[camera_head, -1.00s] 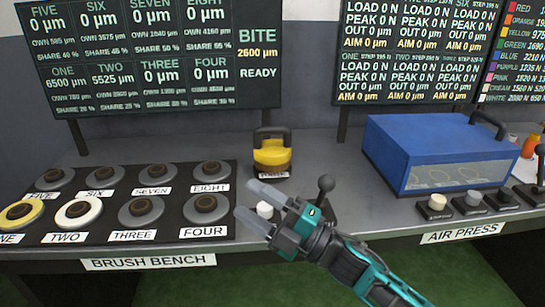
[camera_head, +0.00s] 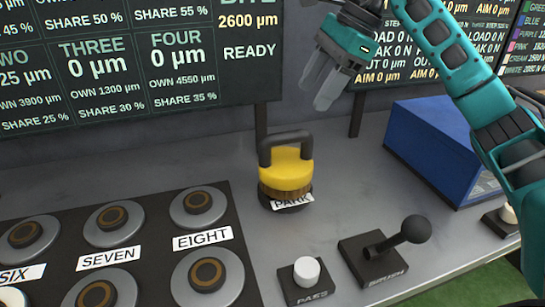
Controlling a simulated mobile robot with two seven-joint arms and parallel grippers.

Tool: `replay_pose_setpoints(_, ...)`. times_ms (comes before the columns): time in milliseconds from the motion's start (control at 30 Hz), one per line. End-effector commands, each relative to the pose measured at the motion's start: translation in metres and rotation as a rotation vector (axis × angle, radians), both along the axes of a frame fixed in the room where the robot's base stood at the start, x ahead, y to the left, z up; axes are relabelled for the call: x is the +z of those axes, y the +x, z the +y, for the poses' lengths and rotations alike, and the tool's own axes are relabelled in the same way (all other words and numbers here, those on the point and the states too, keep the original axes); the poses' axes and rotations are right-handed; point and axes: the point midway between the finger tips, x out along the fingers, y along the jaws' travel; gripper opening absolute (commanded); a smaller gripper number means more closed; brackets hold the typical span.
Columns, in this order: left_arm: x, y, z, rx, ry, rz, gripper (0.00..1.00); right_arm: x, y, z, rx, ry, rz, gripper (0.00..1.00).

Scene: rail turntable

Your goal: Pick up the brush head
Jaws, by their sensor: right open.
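The brush head (camera_head: 286,172) is a yellow block with a dark arched handle and a brown lower band. It stands upright on a dark round base labelled PARK, near the middle of the bench. My right gripper (camera_head: 325,85) is open and empty, up and to the right of the brush head, in front of the screens and apart from the handle. My left gripper is not in view.
A dark panel (camera_head: 150,250) with several round pads labelled SIX, SEVEN, EIGHT lies at left. A white button (camera_head: 306,271) and a black lever (camera_head: 400,238) stand at the front. A blue box (camera_head: 430,150) is at right, partly behind my arm. Grey bench (camera_head: 350,195) around the brush head is clear.

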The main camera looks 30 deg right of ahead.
Motion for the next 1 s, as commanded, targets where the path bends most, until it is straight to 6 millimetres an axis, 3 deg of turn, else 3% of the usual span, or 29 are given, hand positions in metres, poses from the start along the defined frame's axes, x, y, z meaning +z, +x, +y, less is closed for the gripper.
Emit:
replay_pose_setpoints(333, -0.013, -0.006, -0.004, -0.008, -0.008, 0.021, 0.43, -0.053, 0.014, 0.017, -0.001, -0.01, 0.003, 0.57)
replay_pose_setpoints(1000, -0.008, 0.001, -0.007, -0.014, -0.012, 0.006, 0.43, -0.114, 0.039, 0.036, -0.002, -0.009, 0.0, 0.57)
